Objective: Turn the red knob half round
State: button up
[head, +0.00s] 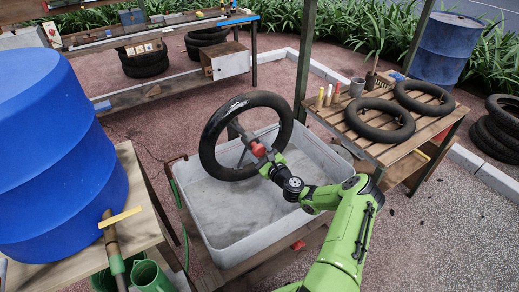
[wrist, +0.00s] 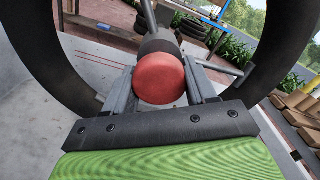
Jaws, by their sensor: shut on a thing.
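The red knob (head: 258,150) is at the middle of the black tyre (head: 213,130), which stands upright in the grey tub. In the wrist view the red knob (wrist: 160,80) is round and smooth, on a dark hub with a grey rod behind it. My gripper (head: 266,157) reaches it from the lower right. In the wrist view my gripper (wrist: 160,86) has its two grey fingers on the left and right sides of the knob, closed against it. The knob's far side is hidden.
The grey tub (head: 215,250) surrounds the tyre's lower part. A blue barrel (head: 60,150) stands at the left on a wooden table. A slatted bench (head: 345,135) with two black rings is at the right. Red-brown ground lies open behind the tub.

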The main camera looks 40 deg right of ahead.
jog(key=m, duration=0.2)
jog(key=m+p, duration=0.1)
jog(key=m, duration=0.1)
jog(key=shift+s+f+m, duration=0.1)
jog(key=shift+f+m, duration=0.1)
jog(key=shift+m, duration=0.2)
jog(key=shift+f+m+p, duration=0.1)
jog(key=shift+m+p, duration=0.2)
jog(key=shift+m, duration=0.2)
jog(key=shift+a+f, duration=0.1)
jog(key=o, duration=1)
jog(key=shift+r, duration=0.2)
jog(key=s+p, duration=0.2)
jog(key=s, duration=1.3)
jog(key=shift+s+a, duration=0.35)
jog(key=shift+a, duration=0.1)
